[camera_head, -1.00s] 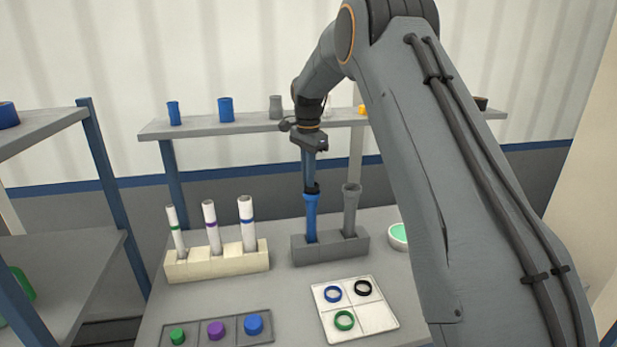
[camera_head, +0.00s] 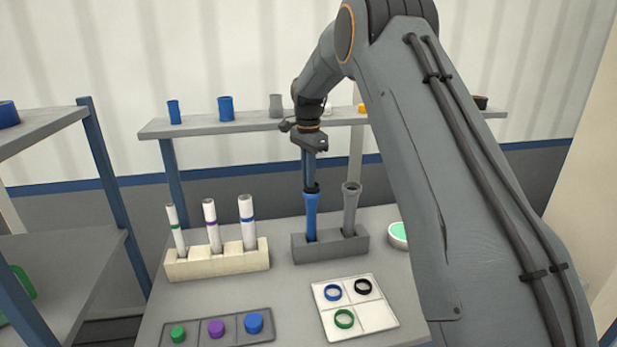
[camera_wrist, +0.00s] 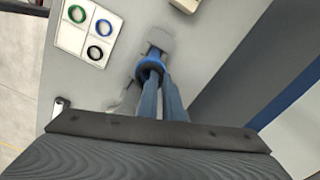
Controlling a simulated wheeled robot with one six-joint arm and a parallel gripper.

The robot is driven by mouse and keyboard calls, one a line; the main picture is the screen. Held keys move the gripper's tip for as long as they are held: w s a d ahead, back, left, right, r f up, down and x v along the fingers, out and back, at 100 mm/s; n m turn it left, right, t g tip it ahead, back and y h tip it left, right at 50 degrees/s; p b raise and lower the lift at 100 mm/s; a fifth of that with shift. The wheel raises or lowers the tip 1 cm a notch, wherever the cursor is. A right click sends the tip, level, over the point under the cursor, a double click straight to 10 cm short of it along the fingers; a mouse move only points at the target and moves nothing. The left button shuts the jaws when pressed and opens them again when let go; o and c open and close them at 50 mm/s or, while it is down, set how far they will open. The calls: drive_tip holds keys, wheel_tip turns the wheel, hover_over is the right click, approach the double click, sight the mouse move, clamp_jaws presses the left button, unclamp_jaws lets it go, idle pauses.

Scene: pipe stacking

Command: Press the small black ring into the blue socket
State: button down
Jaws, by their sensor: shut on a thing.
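The blue pipe (camera_head: 311,219) stands upright in the grey block (camera_head: 330,246), with its flared socket at the top. The small black ring (camera_head: 311,188) is at the mouth of that socket. My gripper (camera_head: 310,182) points down over it, shut on the ring. In the wrist view, the two fingers reach down to the ring (camera_wrist: 149,70), with blue of the socket close around it. I cannot tell how deep the ring sits. Another black ring (camera_head: 363,287) lies in the white tray; it also shows in the wrist view (camera_wrist: 95,52).
A grey pipe (camera_head: 351,212) stands close right of the blue one. The white tray (camera_head: 378,318) in front also holds a blue ring (camera_head: 333,292) and a green ring (camera_head: 344,319). A cream rack (camera_head: 218,262) with white tubes stands left. A shelf (camera_head: 245,126) is behind.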

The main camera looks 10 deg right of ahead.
drive_tip(key=c, duration=1.5)
unclamp_jaws()
drive_tip(key=shift+o, duration=0.2)
drive_tip(key=shift+r, duration=0.1)
wheel_tip(320, 180, up, 7)
drive_tip(key=p, duration=0.3)
clamp_jaws()
